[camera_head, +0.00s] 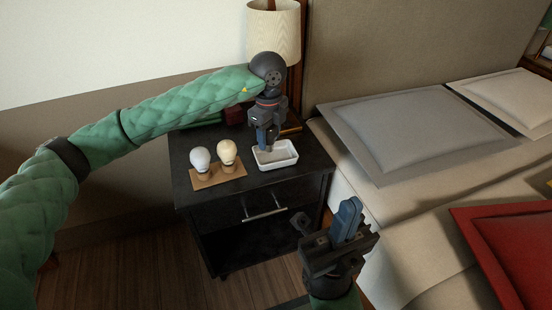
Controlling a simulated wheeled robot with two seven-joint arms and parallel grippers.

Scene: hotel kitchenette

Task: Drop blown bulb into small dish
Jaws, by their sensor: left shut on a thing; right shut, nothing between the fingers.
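The small dish (288,161) is a white rectangular tray on the black nightstand, near its right side. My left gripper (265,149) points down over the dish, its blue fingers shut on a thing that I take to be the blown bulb. The fingers and the dish hide most of it, and only a greyish patch shows at the tips. I cannot tell whether it touches the dish floor. My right gripper (348,216) is shut and empty, in front of the nightstand by the bed.
A white bulb (200,159) and a cream bulb (227,152) stand on a brown holder (213,180), left of the dish. A lamp (274,32) stands at the back of the nightstand (292,184). The bed with a grey pillow (395,125) lies to the right.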

